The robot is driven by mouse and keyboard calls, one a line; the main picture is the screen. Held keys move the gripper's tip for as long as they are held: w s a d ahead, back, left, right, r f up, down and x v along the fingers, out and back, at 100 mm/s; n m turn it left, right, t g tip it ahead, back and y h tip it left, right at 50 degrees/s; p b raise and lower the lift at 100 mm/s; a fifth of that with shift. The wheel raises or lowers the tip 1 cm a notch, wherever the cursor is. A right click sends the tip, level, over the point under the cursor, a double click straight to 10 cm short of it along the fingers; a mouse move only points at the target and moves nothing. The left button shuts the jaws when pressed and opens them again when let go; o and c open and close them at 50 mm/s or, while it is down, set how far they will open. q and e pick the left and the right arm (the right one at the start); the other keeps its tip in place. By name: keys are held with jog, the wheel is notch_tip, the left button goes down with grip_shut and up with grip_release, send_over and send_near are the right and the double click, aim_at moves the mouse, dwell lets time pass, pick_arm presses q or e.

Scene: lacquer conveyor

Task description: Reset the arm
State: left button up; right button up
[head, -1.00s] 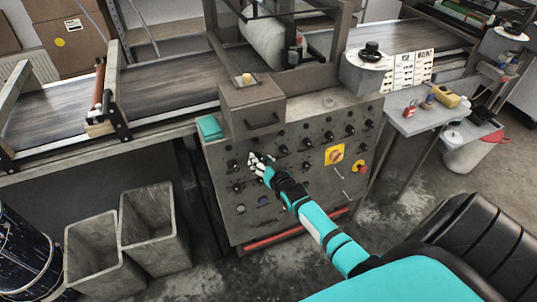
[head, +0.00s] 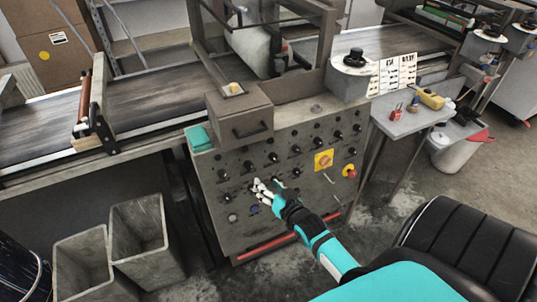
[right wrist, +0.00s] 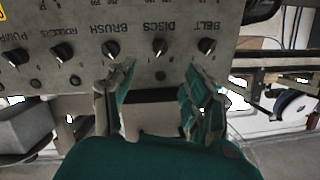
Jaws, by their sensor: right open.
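My right arm, turquoise with black bands, reaches in from the lower right of the head view. Its gripper (head: 262,188) is in front of the lower middle of the grey control panel (head: 290,225). In the right wrist view the two fingers (right wrist: 159,95) are spread apart with nothing between them. The panel's row of black knobs, with labels such as BELT (right wrist: 207,46), DISCS (right wrist: 160,46) and BRUSH (right wrist: 113,48), shows upside down just beyond the fingertips. I cannot tell whether a finger touches the panel. My left gripper is not in view.
A yellow switch plate (head: 323,159) and a red stop button (head: 349,171) are on the panel's right side. Two grey bins (head: 140,240) stand at the lower left. A black chair (head: 470,245) is at the lower right. A side table (head: 410,119) holds small items.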

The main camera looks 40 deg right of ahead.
jog(key=s+a+f+n+g, duration=0.1)
jog(key=s+a+f+g, duration=0.1)
jog(key=s+f, duration=0.5)
jog(key=s+a+f+n+g+y, duration=0.1)
jog(key=s+a+f+g, duration=0.15)
jog(key=f, duration=0.75)
jog(key=s+a+f+n+g, duration=0.1)
jog(key=s+a+f+g, duration=0.2)
jog(key=f, duration=0.6)
jog(key=s+a+f+n+g, duration=0.1)
jog(key=s+f, duration=0.3)
jog(key=s, duration=0.5)
jog(key=s+a+f+n+g, duration=0.2)
jog(key=s+f, duration=0.3)
jog(key=s, duration=0.5)
jog(key=s+a+f+n+g+y, duration=0.1)
jog(key=s+f, duration=0.4)
jog(key=s, duration=0.5)
jog(key=shift+a+n+g, duration=0.5)
jog(key=shift+a+g, duration=0.1)
jog(key=shift+g, duration=0.55)
